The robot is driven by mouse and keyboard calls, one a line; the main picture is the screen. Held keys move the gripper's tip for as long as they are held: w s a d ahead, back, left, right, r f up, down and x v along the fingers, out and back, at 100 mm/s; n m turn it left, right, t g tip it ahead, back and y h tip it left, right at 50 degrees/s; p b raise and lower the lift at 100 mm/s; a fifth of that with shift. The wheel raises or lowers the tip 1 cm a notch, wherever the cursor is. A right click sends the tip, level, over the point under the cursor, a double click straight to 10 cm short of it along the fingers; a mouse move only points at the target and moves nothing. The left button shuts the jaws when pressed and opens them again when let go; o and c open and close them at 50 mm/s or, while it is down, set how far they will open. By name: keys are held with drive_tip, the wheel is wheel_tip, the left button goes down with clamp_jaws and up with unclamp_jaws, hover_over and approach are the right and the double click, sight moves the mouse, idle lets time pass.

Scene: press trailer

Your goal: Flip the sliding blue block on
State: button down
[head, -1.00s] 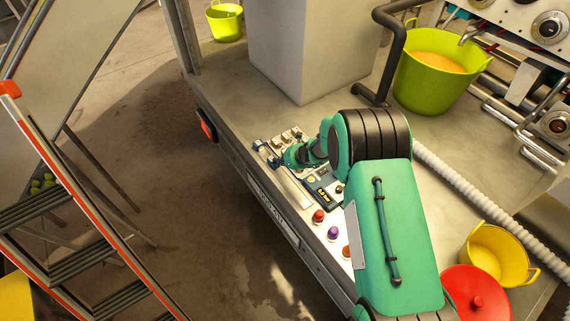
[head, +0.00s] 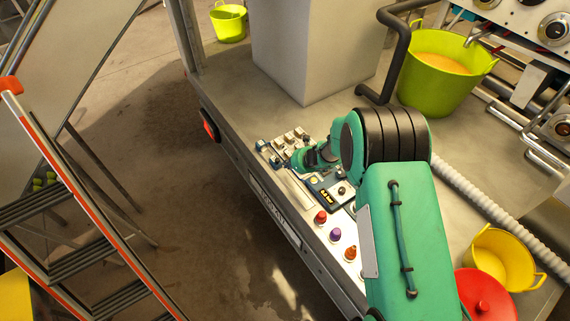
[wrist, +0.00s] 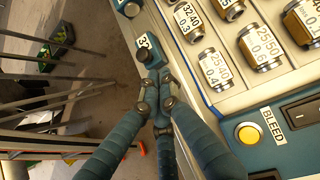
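A small dark blue block (wrist: 148,52) with a round dark knob sits on the panel's left edge, beside a white label reading 32. In the head view the blue block (head: 276,163) is small, just left of my gripper (head: 291,164). In the wrist view the slim fingers of my gripper (wrist: 156,84) come together just below the block. The tips look shut, with nothing clearly between them. They are very close to the block's near side; I cannot tell whether they touch it. A second blue piece (wrist: 128,7) is farther up the same edge.
Metal cylinders with labels (wrist: 215,70) and a yellow button (wrist: 248,133) marked BLEED lie right of the fingers. Red (head: 320,217), purple (head: 335,235) and orange (head: 350,253) knobs line the front edge. A grey box (head: 310,50) stands behind.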

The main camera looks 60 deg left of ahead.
drive_tip(key=p+v, duration=0.1)
drive_tip(key=v, duration=1)
drive_tip(key=shift+d+f, duration=0.2)
drive_tip(key=shift+d, duration=0.05)
drive_tip(key=shift+w+r, duration=0.1)
